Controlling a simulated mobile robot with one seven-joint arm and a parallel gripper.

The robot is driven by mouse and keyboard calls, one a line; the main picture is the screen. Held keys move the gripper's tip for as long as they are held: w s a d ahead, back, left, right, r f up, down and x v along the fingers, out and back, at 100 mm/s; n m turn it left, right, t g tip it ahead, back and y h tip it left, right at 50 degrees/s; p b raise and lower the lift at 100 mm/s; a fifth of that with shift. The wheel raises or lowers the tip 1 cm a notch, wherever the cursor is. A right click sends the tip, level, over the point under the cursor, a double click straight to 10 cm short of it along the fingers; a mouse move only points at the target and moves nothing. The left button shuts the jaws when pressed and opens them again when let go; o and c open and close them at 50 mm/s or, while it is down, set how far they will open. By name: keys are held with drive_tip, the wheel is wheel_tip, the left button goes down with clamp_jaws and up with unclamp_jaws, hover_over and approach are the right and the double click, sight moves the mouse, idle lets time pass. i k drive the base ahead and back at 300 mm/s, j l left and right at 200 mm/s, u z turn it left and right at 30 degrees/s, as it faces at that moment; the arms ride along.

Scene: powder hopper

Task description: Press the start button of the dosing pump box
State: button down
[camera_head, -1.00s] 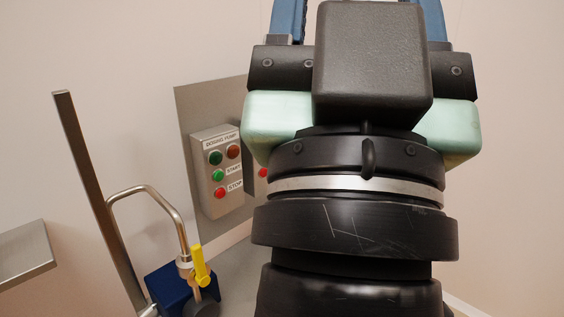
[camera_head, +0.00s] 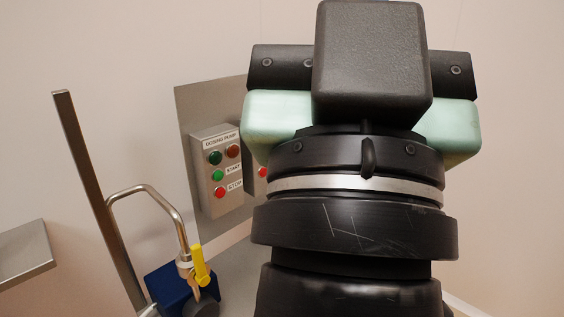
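The dosing pump box (camera_head: 208,212) is a grey box on a metal plate on the wall, left of my gripper. Its green start button (camera_head: 218,175) sits beside the START label, above the red stop button (camera_head: 220,192). A dark green lamp (camera_head: 215,158) and a dark red lamp (camera_head: 233,151) are above them. No contact with the start button shows.
Another red button (camera_head: 262,172) shows partly beside my gripper. At left stand a metal post (camera_head: 95,190), a bent pipe (camera_head: 150,190), a yellow lever (camera_head: 199,265) and a blue block (camera_head: 168,285). A metal shelf edge (camera_head: 25,255) is at far left.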

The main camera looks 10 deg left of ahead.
sight(219, 175)
drive_tip(key=i+j+z, duration=0.25)
drive_tip(key=j, duration=0.3)
drive_tip(key=i+j+z, duration=0.3)
drive_tip(key=j, duration=0.4)
drive_tip(key=i, duration=0.1)
